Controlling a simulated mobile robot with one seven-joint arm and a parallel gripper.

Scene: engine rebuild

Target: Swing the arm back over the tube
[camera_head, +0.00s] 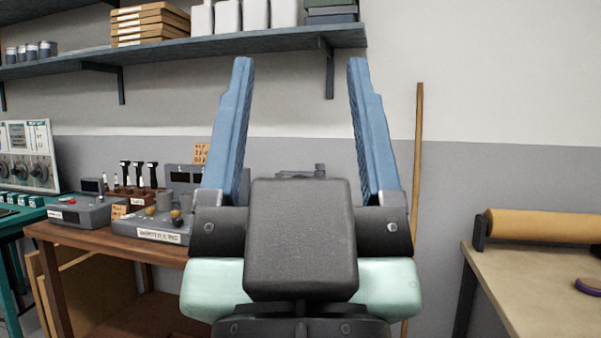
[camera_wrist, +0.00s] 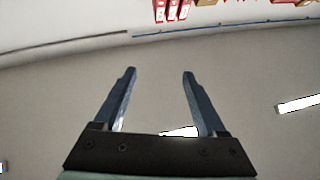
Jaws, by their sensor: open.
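My gripper (camera_head: 300,62) stands upright in the middle of the head view, its two blue fingers spread wide and pointing up. Nothing is between the fingers. In the wrist view my gripper (camera_wrist: 160,72) is also open and empty, in front of a plain grey surface. I cannot surely make out the tube in either view. A tan roll (camera_head: 545,226) lies on the right bench, well to the right of my gripper, but I cannot tell whether it is the tube. My gripper hides part of the wall and the left bench's right end.
A wooden bench (camera_head: 62,231) with grey devices (camera_head: 158,228) stands left, partly behind my gripper. A right bench (camera_head: 535,300) holds a purple ring (camera_head: 590,287). A loaded shelf (camera_head: 180,51) runs above left. A wooden pole (camera_head: 418,150) leans on the wall.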

